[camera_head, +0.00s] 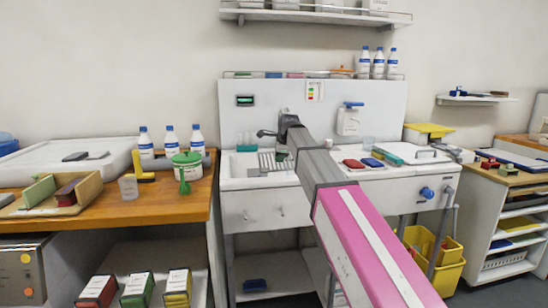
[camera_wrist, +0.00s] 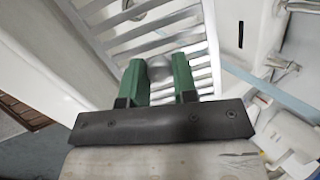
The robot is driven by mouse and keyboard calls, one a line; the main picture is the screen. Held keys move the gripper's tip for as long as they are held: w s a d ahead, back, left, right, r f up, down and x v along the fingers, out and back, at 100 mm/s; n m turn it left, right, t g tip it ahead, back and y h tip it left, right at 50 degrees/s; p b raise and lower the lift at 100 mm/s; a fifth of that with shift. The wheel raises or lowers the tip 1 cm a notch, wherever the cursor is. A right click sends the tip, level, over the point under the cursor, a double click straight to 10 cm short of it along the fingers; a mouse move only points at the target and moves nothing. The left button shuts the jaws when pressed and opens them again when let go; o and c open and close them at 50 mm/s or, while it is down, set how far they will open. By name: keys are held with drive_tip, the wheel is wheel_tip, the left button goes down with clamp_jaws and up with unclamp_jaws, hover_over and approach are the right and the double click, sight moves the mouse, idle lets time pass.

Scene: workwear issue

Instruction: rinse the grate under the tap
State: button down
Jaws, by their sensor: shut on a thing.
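The grate (camera_head: 267,162) is a light metal frame with parallel slats. In the head view it is at the sink basin (camera_head: 235,171), below the dark tap (camera_head: 266,133) and partly behind my arm. In the wrist view the grate (camera_wrist: 150,32) fills the upper middle, beyond my fingertips. My gripper (camera_wrist: 160,70) has two green fingers, shut on the near part of the grate, with a small grey piece between them. The gripper also shows in the head view (camera_head: 282,154), small and partly hidden by my arm. I cannot tell whether water is running.
A wooden bench (camera_head: 130,208) at left holds a green-lidded tub (camera_head: 187,165), a clear cup (camera_head: 128,187) and bottles. Right of the basin, a red item (camera_head: 354,164) and a blue item (camera_head: 373,162) lie on the worktop. A yellow bin (camera_head: 447,272) stands below at right.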

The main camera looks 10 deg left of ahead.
idle(0.3)
drive_tip(key=s+d+r, duration=0.1)
drive_tip(key=s+r, duration=0.3)
drive_tip(key=s, duration=0.1)
idle(0.5)
drive_tip(key=shift+d, duration=0.1)
idle(0.4)
